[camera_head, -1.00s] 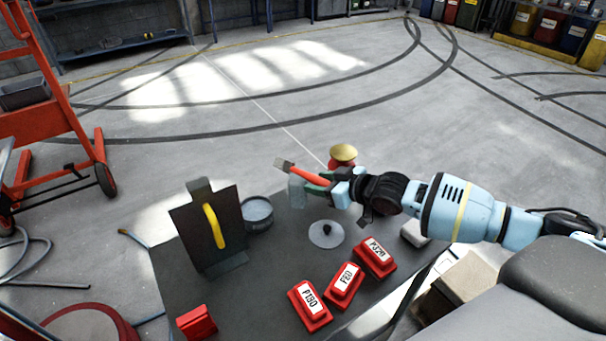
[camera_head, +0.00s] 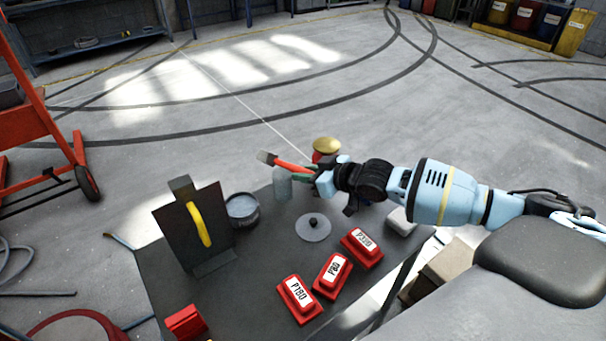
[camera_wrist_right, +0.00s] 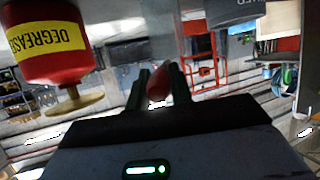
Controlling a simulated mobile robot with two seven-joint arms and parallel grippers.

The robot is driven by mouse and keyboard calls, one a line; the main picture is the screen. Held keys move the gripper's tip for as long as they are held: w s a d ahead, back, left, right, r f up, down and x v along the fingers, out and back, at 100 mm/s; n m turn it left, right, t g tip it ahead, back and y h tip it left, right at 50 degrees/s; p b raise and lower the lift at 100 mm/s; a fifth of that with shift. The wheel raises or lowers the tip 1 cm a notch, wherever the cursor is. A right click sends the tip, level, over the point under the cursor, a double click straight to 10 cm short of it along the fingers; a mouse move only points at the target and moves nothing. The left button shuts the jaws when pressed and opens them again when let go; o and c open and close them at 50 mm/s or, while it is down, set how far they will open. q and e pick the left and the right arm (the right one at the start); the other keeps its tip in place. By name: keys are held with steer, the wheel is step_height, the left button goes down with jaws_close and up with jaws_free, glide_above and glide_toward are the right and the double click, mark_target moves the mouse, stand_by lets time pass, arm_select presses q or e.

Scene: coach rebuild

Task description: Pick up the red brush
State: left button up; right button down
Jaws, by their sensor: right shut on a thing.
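The red brush (camera_head: 290,166) has a red handle and a pale bristle end that points left and up in the head view. My right gripper (camera_head: 312,174) is shut on the brush's handle and holds it above the far right part of the dark table. In the right wrist view, the red handle end (camera_wrist_right: 156,88) shows between the dark fingers (camera_wrist_right: 157,92). The bristles cannot be made out there. My left gripper is not in view.
A red degreaser can (camera_wrist_right: 52,45) with a yellowish top stands close by the right gripper. A clear jar (camera_head: 283,184) is just below the brush. Red blocks (camera_head: 332,274), a metal tin (camera_head: 242,210) and an upright dark panel (camera_head: 172,226) are on the table (camera_head: 240,290).

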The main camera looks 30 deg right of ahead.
step_height(320, 180, up, 2)
steer(key=shift+r, duration=0.1)
steer(key=shift+s+r, duration=0.25)
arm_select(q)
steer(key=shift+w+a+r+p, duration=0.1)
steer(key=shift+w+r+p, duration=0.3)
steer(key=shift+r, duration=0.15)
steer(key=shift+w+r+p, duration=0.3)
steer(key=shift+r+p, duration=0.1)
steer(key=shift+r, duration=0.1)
arm_select(e)
steer(key=s+a+r, duration=0.1)
steer(key=s+a, duration=0.1)
steer(key=s, duration=1.3)
steer(key=shift+s+a+r, duration=0.15)
steer(key=shift+a+r, duration=0.1)
